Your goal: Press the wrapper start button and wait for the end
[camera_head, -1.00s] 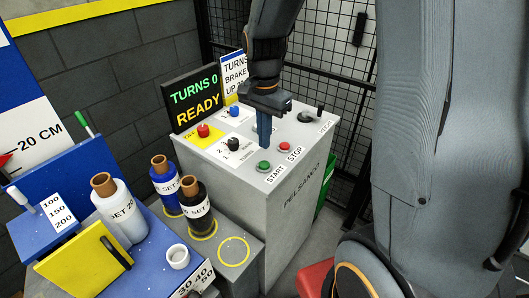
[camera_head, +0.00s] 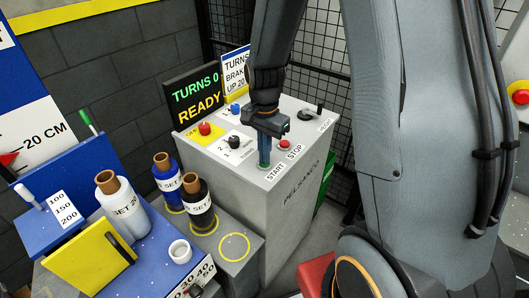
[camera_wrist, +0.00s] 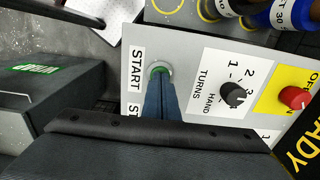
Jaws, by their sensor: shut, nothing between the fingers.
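The green start button (camera_wrist: 159,70) sits in a pale ring beside the label START in the wrist view. My gripper (camera_head: 264,163) is shut with nothing in it, and its blue fingers point down at the start button. In the wrist view its fingertips (camera_wrist: 160,80) overlap the button's edge; whether they press it I cannot tell. In the head view the fingers mostly hide the button. The grey wrapper control box (camera_head: 290,215) carries a red stop button (camera_head: 284,144) just right of my fingers. The display (camera_head: 196,100) reads TURNS 0 and READY.
A black selector knob (camera_head: 234,142) and a red button on yellow (camera_head: 205,128) are left of my gripper. A black lever (camera_head: 314,110) stands at the back right. Bottles (camera_head: 197,205) stand in front of the box, at left. Mesh fencing is behind.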

